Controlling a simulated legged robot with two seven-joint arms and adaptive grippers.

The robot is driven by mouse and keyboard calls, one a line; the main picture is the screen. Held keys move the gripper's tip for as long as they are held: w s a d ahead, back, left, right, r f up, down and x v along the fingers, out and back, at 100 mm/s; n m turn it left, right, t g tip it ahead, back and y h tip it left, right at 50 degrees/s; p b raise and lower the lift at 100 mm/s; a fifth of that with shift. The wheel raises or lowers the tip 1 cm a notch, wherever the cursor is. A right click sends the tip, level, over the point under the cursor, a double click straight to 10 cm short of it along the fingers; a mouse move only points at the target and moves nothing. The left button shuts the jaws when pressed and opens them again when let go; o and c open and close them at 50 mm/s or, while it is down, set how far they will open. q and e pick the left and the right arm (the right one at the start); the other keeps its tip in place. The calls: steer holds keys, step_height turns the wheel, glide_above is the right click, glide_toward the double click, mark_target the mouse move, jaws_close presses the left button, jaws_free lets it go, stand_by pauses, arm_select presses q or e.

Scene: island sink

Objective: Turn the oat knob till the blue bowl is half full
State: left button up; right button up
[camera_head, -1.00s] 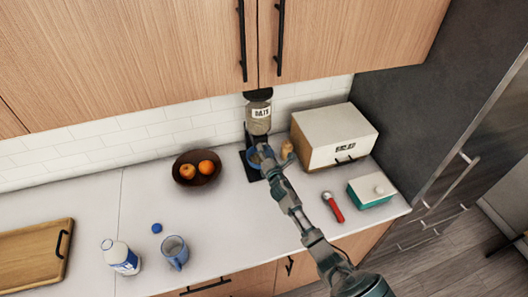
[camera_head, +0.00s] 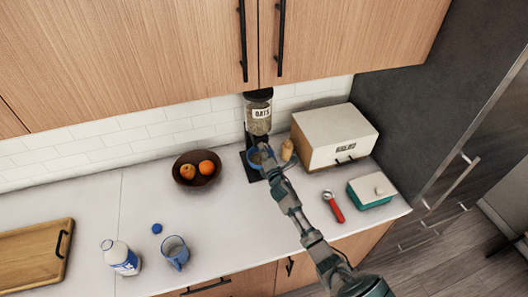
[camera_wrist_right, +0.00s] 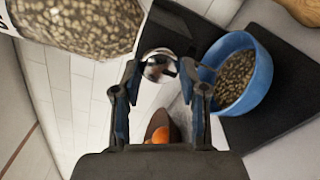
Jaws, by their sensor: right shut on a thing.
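The oat dispenser (camera_head: 259,118) is a clear jar labelled OATS, on a dark stand against the tiled wall. Its oats fill the upper left of the right wrist view (camera_wrist_right: 80,22). My right gripper (camera_wrist_right: 158,72) is shut on the round silver knob (camera_wrist_right: 157,64) below the jar. The blue bowl (camera_wrist_right: 262,85) stands on the dark base, right of the fingers in the wrist view. Oats lie in it, with blue inner wall showing above them. In the head view the bowl (camera_head: 254,160) is partly hidden by my gripper. My left gripper is not in view.
A dark fruit bowl (camera_head: 187,178) stands left of the dispenser. A bread box (camera_head: 330,140) and a small tan bottle (camera_head: 287,150) are close on the right. A red-handled tool (camera_head: 335,210) and a teal box (camera_head: 362,198) lie near my arm. Cabinets hang above.

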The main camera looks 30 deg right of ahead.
steer(key=o, duration=1.1)
steer(key=shift+s+d+f, duration=0.1)
steer(key=shift+d, duration=0.1)
steer(key=shift+o, duration=0.2)
steer(key=v, duration=1.2)
